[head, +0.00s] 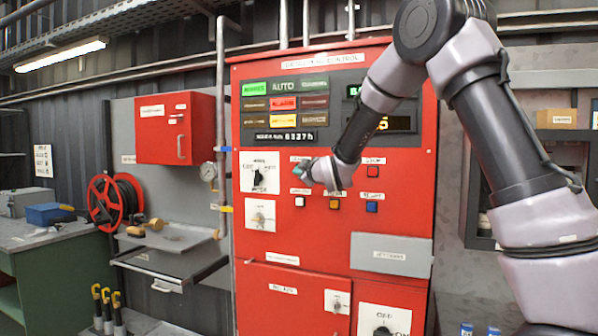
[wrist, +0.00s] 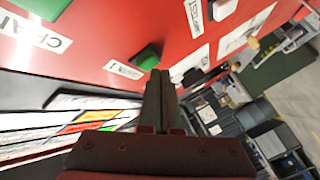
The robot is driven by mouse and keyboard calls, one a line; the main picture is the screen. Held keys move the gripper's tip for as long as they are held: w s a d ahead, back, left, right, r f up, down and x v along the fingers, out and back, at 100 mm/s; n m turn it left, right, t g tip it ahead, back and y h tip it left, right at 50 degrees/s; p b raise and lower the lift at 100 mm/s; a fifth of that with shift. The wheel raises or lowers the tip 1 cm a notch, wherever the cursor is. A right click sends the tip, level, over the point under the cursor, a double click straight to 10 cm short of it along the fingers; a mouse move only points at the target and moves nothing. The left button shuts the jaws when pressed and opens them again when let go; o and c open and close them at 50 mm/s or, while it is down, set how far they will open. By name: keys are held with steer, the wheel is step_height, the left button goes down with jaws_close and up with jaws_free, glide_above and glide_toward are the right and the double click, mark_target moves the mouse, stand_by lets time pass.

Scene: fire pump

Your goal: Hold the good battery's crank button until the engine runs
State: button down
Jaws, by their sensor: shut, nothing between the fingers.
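The red diesel pump control cabinet (head: 330,240) stands in the middle of the head view. My gripper (head: 300,172) is at its button rows, fingers shut and empty, hiding part of the upper row. In the wrist view the shut fingertips (wrist: 160,75) lie just beside a green button (wrist: 148,57); I cannot tell whether they touch it. A second green button (wrist: 40,6) is cut off at the top left, near a label starting "CRAN" (wrist: 40,36). The amber display (head: 400,124) at the upper right is partly hidden by my arm; no battery reading is legible.
A red button (head: 372,171) sits right of my gripper. White (head: 299,202), amber (head: 334,204) and blue (head: 371,207) buttons are below. A rotary selector (head: 260,178) is left. Green (head: 255,89), red (head: 283,102) and yellow (head: 284,120) lamps are lit above.

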steer(key=shift+w+d, duration=0.2)
steer(key=shift+w, duration=0.3)
stand_by(1.9)
steer(key=shift+s, duration=0.15)
steer(key=shift+s+a, duration=0.35)
steer(key=shift+s, duration=0.5)
steer(key=s, duration=0.1)
steer(key=s+a, duration=0.1)
steer(key=s, duration=0.2)
steer(key=shift+s+a, duration=0.25)
steer(key=shift+a, duration=0.1)
